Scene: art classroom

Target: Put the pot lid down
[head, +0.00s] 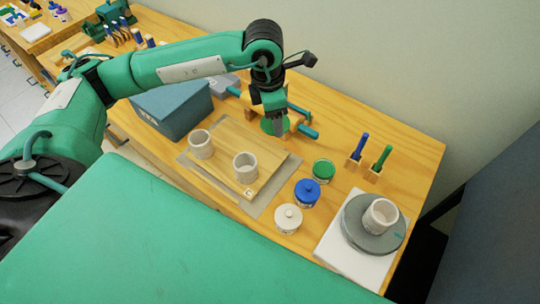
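My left gripper (279,122) points down over the back half of the table. A round green pot lid (268,127) is at its fingertips; the gripper appears shut on it, though the fingers partly cover the lid's middle. A glass pot of green paint (323,170) stands to the right and nearer, with no knob showing on top. A blue-lidded pot (307,192) and a white-lidded pot (288,218) stand in front of it, both with knobbed lids on. My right gripper is out of view.
A wooden board (234,148) bears two pale cups (201,144) (245,167). A blue-grey box (172,106) stands left. A turntable (373,230) with a cup (380,216) is at right. Blue and green-handled tools (359,149) (380,159) stand at the back. Bare wood (325,135) lies right of my gripper.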

